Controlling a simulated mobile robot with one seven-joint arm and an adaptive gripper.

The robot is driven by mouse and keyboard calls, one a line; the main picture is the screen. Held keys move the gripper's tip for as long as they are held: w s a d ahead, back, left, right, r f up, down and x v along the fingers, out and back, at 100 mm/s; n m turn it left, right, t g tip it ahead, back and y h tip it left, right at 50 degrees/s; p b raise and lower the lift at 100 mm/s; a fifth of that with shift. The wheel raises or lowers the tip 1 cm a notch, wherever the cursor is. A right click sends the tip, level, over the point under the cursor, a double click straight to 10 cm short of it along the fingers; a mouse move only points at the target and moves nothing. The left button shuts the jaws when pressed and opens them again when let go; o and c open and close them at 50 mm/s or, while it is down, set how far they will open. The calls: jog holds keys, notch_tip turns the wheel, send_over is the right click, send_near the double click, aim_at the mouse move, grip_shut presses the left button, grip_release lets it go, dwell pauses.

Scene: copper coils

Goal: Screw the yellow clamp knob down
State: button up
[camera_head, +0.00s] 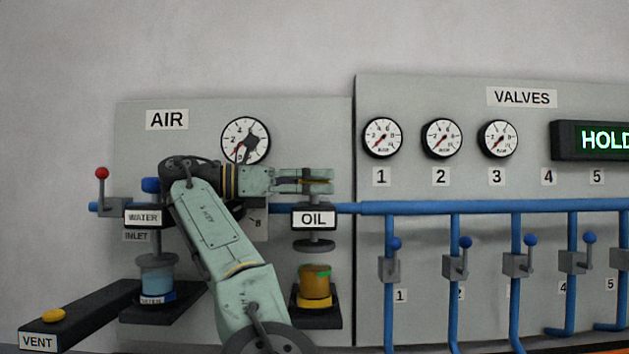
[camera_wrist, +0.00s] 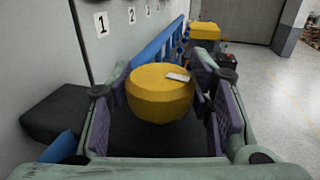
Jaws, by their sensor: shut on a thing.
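The yellow clamp knob (camera_wrist: 158,95) is a round, faceted cap with a white mark on top, seen in the wrist view. My gripper (camera_head: 318,182) is shut on it, with a purple-padded finger on each side. In the head view my fingers hide the knob, above the OIL label (camera_head: 314,219). Below the label, the clamp's grey pressing disc (camera_head: 314,246) hangs on a short stem. An amber jar (camera_head: 314,282) with a green patch stands beneath, with a visible gap between disc and jar.
A WATER clamp (camera_head: 143,217) with a blue knob and light-blue jar stands left, partly behind my arm. A red-tipped lever (camera_head: 102,174) and a VENT box (camera_head: 70,317) are further left. Blue pipes (camera_head: 480,207) with valve levers run right. A display (camera_head: 597,140) reads "HOLD", cut off.

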jog(key=shift+a+f, duration=0.1)
dwell(0.3)
jog(key=o, duration=0.9)
jog(key=shift+a, duration=0.1)
jog(key=shift+o, duration=1.4)
jog(key=shift+d+n+t+b, duration=0.2)
jog(key=shift+n+t+b, duration=0.1)
jog(key=shift+t, duration=0.1)
